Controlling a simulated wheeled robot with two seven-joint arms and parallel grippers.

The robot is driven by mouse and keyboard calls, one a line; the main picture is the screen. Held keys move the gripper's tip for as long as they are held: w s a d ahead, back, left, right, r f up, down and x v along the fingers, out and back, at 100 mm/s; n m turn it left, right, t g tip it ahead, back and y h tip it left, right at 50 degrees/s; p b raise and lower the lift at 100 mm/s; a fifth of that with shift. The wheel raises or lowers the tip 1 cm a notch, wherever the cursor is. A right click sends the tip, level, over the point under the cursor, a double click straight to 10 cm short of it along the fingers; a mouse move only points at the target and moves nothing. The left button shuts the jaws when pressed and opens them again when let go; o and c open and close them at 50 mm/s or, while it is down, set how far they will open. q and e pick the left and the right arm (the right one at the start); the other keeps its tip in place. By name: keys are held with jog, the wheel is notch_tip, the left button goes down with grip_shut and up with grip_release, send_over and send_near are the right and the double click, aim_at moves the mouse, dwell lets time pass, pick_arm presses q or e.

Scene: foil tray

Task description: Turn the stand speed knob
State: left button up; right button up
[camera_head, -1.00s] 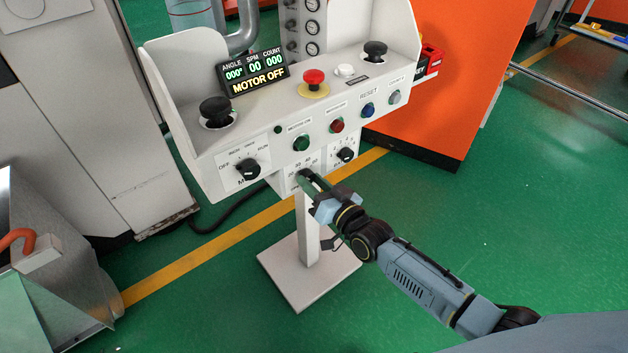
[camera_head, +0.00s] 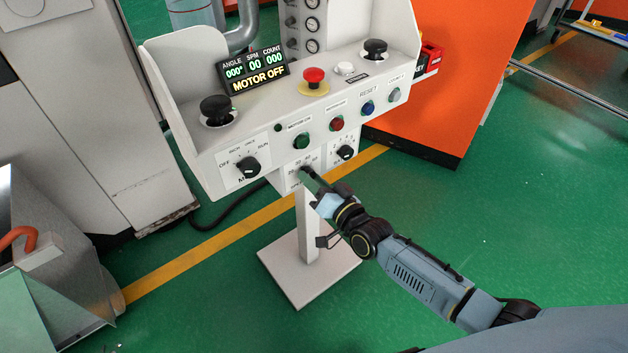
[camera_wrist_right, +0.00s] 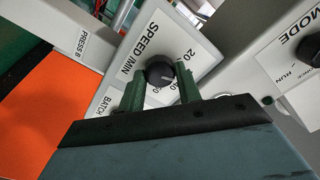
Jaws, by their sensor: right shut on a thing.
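The black stand speed knob (camera_wrist_right: 159,73) sits on a white plate marked "SPEED MIN" (camera_wrist_right: 150,40) in the right wrist view. My right gripper (camera_wrist_right: 160,88) has one green finger on each side of the knob and is shut on it. A white pointer line shows on the knob's face. In the head view my right gripper (camera_head: 314,184) reaches the lower middle of the stand's panel (camera_head: 260,133), and its fingers mostly hide the knob there. My left gripper is not in view.
The mode knob (camera_head: 247,167) is to the left and another black knob (camera_head: 346,152) to the right. Buttons, a red emergency stop (camera_head: 314,77) and a display reading "MOTOR OFF" (camera_head: 257,86) are above. The stand's base plate (camera_head: 308,275) is below on green floor.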

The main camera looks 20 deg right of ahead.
jog(key=o, duration=1)
jog(key=shift+s, duration=0.1)
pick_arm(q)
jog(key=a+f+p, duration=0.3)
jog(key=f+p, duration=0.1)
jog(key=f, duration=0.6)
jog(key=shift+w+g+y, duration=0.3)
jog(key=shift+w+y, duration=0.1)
pick_arm(e)
jog(key=v, duration=1.3)
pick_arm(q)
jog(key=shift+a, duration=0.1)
pick_arm(e)
jog(key=shift+s, duration=0.1)
